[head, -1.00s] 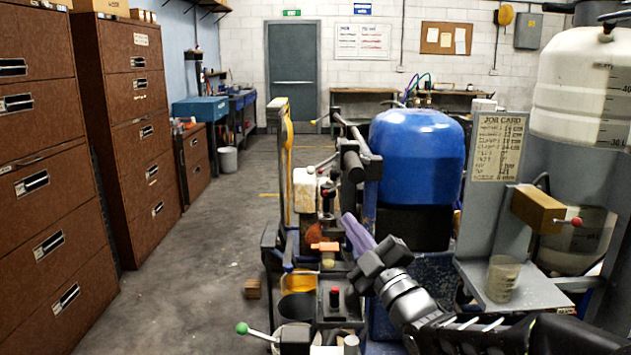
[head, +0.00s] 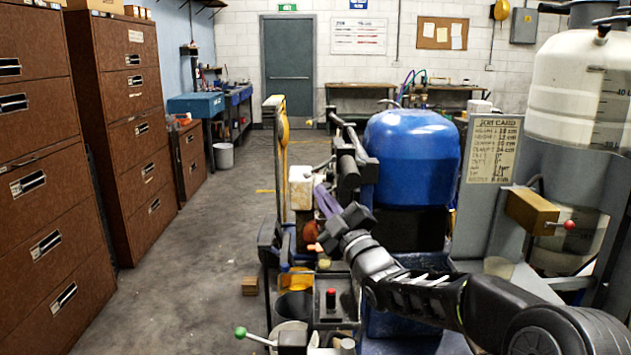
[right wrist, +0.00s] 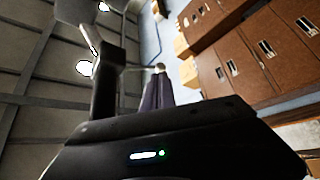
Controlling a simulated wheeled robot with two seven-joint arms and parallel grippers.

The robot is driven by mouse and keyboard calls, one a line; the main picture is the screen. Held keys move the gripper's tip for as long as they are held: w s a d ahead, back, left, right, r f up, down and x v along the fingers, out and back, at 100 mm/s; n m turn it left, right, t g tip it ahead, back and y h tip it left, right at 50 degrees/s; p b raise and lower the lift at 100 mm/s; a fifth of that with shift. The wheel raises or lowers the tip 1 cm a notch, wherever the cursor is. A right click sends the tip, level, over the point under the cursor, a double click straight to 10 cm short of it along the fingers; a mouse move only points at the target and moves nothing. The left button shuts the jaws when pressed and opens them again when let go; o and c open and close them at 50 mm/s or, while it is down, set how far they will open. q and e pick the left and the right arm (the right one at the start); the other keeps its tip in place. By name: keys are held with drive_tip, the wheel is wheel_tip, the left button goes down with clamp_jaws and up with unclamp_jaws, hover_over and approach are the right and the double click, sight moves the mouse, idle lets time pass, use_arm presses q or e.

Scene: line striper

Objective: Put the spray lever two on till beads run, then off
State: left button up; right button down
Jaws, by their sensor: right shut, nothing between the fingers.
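My right gripper (head: 326,203) reaches over the middle of the striper machine with its purple-grey fingers shut and empty. The right wrist view shows the fingers (right wrist: 157,92) together, pointing away. A lever with a green knob (head: 241,332) sticks out low at the machine's front left. A yellow-knobbed lever (head: 310,122) stands at the far side. I cannot tell which lever is spray lever two. No beads can be made out. My left gripper is out of view.
A blue tank (head: 412,155) stands right of my gripper. A job card (head: 492,150) and a wooden block with a red-knobbed lever (head: 569,223) are farther right. A red button (head: 331,298) is at the front.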

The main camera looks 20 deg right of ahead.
sight(309, 177)
drive_tip(key=shift+p+x, duration=0.4)
drive_tip(key=shift+x, duration=1.45)
